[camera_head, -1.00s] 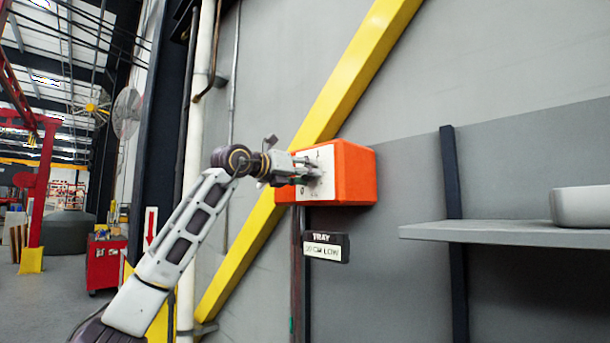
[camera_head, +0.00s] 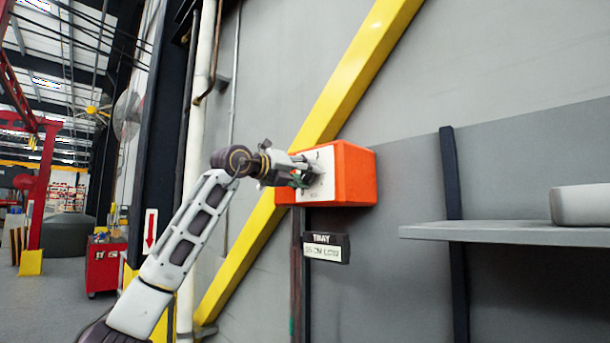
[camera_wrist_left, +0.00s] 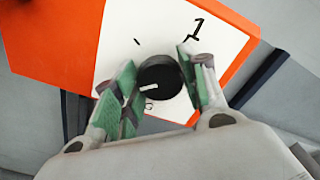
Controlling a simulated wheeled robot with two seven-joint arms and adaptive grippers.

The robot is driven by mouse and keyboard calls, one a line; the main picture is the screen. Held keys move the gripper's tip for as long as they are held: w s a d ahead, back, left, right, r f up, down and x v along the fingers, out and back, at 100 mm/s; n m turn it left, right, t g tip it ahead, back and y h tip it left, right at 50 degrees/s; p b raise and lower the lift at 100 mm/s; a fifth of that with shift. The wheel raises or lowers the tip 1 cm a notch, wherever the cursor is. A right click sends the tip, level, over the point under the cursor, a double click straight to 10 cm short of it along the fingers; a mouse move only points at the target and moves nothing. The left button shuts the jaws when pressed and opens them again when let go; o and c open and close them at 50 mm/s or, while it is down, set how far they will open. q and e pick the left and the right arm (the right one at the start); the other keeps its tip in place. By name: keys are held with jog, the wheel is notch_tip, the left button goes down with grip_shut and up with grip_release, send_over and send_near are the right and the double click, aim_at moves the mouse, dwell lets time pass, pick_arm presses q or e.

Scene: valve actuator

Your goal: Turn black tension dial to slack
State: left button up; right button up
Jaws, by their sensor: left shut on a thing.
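The black dial (camera_wrist_left: 160,77) is on the white face (camera_head: 320,187) of an orange box (camera_head: 355,176) mounted on the wall. In the left wrist view the dial is a round knob with a white pointer mark, aimed left and slightly down in that picture. A "1" and a tick mark show on the white plate above it; another marking below it is partly hidden. My left gripper (camera_wrist_left: 158,85) has its green-padded fingers on both sides of the dial and is shut on it. In the head view my left gripper (camera_head: 307,177) hides most of the dial. My right gripper is in neither view.
A sign reading "TRAY" (camera_head: 326,247) hangs below the box. A grey shelf (camera_head: 520,234) with a white container (camera_head: 585,205) juts out at the right. A yellow diagonal beam (camera_head: 345,85) runs behind the box. A red cabinet (camera_head: 106,264) stands far left.

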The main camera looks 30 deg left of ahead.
pick_arm(q)
jog(key=o, duration=1)
jog(key=shift+a, duration=0.1)
jog(key=shift+o, duration=0.2)
jog(key=v, duration=1.2)
